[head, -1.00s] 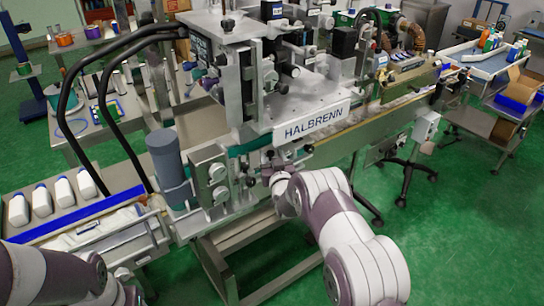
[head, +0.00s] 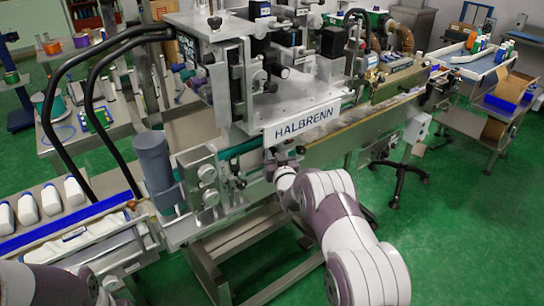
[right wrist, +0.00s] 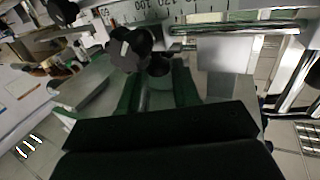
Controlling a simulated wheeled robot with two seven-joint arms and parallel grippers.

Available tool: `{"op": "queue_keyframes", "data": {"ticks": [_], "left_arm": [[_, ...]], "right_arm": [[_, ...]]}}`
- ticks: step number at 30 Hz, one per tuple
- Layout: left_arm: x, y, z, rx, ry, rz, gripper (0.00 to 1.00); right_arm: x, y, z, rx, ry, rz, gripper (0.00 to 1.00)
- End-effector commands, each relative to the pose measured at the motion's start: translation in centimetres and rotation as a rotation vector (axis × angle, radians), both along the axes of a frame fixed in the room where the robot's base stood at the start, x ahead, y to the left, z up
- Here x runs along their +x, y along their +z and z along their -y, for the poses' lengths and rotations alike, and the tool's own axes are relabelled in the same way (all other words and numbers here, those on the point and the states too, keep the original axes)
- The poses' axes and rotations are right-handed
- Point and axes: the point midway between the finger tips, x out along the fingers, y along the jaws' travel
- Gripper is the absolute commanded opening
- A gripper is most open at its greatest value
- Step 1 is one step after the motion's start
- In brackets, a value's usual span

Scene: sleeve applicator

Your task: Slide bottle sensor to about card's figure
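The labelling machine marked HALBRENN (head: 308,125) fills the middle of the head view. My right gripper (head: 285,170) is at its front, below the name plate, partly hidden by my wrist. In the right wrist view its two dark fingers (right wrist: 159,88) stand apart, with a small round dark knob (right wrist: 158,66) at the gap between their tips. I cannot tell whether they touch it. A larger black lobed knob (right wrist: 130,48) is just left. A numbered scale (right wrist: 160,14) runs above. I cannot make out the bottle sensor for sure, nor read any card. My left gripper is out of view.
A grey-blue cylinder (head: 155,165) stands on the machine's left end. The conveyor (head: 375,120) runs to the right. A side table (head: 480,65) holds bottles and boxes. Green floor (head: 450,230) is clear at lower right.

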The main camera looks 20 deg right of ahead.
Motion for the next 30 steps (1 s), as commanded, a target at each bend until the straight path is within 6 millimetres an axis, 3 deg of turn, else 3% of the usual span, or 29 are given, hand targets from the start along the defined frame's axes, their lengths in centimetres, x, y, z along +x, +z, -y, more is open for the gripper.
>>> {"op": "queue_keyframes", "data": {"ticks": [13, 17, 24, 30], "left_arm": [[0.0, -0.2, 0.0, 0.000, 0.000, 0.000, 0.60], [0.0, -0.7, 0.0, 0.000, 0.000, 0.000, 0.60], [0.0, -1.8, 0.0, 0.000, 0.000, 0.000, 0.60], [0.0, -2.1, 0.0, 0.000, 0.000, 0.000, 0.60]], "right_arm": [[-0.9, 0.0, -0.1, 0.000, 0.001, 0.000, 0.49], [-3.4, -0.1, -0.2, 0.000, 0.001, 0.000, 0.49], [-9.5, -0.2, -0.5, -0.001, 0.001, -0.001, 0.49], [-12.4, 0.0, -0.6, -0.001, 0.001, 0.001, 0.49]]}}
